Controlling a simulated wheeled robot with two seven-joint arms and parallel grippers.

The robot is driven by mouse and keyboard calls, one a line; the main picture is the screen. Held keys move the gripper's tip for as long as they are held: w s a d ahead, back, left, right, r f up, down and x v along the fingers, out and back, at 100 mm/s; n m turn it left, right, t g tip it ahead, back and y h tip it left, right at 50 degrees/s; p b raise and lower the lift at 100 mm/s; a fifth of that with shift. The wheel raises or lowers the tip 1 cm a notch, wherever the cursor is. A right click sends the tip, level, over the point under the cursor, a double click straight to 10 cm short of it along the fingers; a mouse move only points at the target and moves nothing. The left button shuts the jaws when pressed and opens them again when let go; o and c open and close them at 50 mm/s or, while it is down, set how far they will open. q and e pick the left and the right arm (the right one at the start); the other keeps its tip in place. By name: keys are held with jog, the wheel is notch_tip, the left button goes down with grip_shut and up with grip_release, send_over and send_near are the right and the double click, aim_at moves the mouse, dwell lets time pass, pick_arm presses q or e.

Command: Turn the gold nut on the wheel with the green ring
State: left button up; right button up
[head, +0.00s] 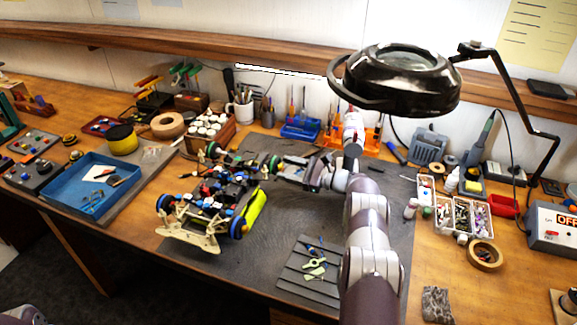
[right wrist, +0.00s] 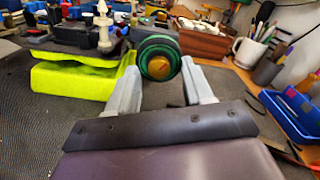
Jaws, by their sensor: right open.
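The RC car (head: 215,195) stands on a dark mat on the bench. Its wheel with the green ring (head: 273,164) is at the car's far right corner. The right wrist view shows this wheel (right wrist: 146,48) face on, with the gold nut (right wrist: 158,70) at its centre. My right gripper (head: 283,168) comes in from the right and points at the wheel. Its fingers (right wrist: 160,70) are open, one on each side of the nut in the picture; contact cannot be told. In the head view the nut is hidden. My left gripper is not in view.
The car's yellow-green side part (right wrist: 75,75) lies left of my right fingers. A magnifier lamp (head: 395,80) hangs over the right arm. A grooved tray (head: 300,282) with small parts lies in front. A blue tray (head: 90,185) stands at left.

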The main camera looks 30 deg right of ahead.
jog(key=shift+s+r, duration=0.15)
grip_shut()
jog(key=shift+f+n+b, duration=0.2)
jog(key=shift+n+b, duration=0.4)
jog(key=shift+b, duration=0.1)
jog(key=n+b, duration=0.1)
jog(key=b, duration=0.2)
jog(key=n+b, duration=0.2)
jog(key=b, duration=0.1)
jog(key=shift+f+n+b, duration=0.3)
jog(key=shift+f+b, duration=0.1)
jog(key=n+b, duration=0.2)
jog(key=b, duration=0.8)
jog(key=shift+a+r+b, duration=0.1)
jog(key=shift+b, duration=0.25)
jog(key=shift+r+b, duration=0.35)
jog(key=shift+b, duration=0.3)
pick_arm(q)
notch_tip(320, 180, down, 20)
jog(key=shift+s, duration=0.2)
pick_arm(e)
jog(key=shift+r, duration=0.1)
